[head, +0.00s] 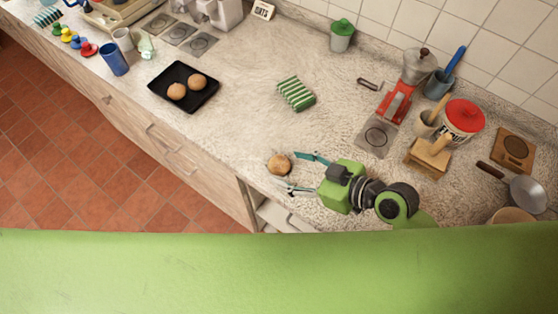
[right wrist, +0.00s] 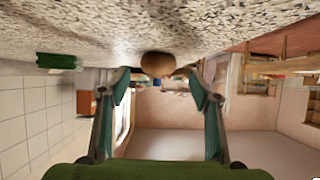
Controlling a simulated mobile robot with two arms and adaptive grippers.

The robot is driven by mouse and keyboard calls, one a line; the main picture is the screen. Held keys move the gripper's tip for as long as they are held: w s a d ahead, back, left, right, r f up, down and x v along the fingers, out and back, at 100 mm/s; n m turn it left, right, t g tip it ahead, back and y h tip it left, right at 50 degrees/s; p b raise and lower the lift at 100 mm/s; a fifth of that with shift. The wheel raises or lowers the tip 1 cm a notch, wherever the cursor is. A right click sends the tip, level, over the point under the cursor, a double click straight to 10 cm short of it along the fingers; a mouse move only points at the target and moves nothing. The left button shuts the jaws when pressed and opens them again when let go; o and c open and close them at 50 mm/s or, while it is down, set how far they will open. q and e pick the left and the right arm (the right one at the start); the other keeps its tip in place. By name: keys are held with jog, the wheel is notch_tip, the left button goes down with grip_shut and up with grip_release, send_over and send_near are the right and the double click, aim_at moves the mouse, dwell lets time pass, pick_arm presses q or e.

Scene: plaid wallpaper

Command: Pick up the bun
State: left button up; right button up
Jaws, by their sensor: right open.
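A round brown bun (head: 279,164) lies on the speckled countertop near its front edge. My right gripper (head: 287,170) is open and low over the counter, its two fingers pointing left toward the bun. The bun sits at the fingertips, roughly between them. In the right wrist view, which is upside down, the bun (right wrist: 157,64) shows centred between the spread fingers (right wrist: 159,82), with nothing held. Two more buns (head: 177,90) (head: 197,82) lie on a black tray (head: 182,106) farther left. My left gripper is not in view.
A green-striped item (head: 296,94) lies behind the bun. The counter between tray and bun is clear.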

aim_at(283, 165)
jog(key=shift+p+x, duration=0.35)
jog(key=shift+x, duration=0.8)
jog(key=shift+w+a+f, duration=0.25)
jog(key=shift+w+a, duration=0.1)
jog(key=c, duration=1.2)
jog(key=shift+o, duration=0.2)
jog(key=shift+r, duration=0.15)
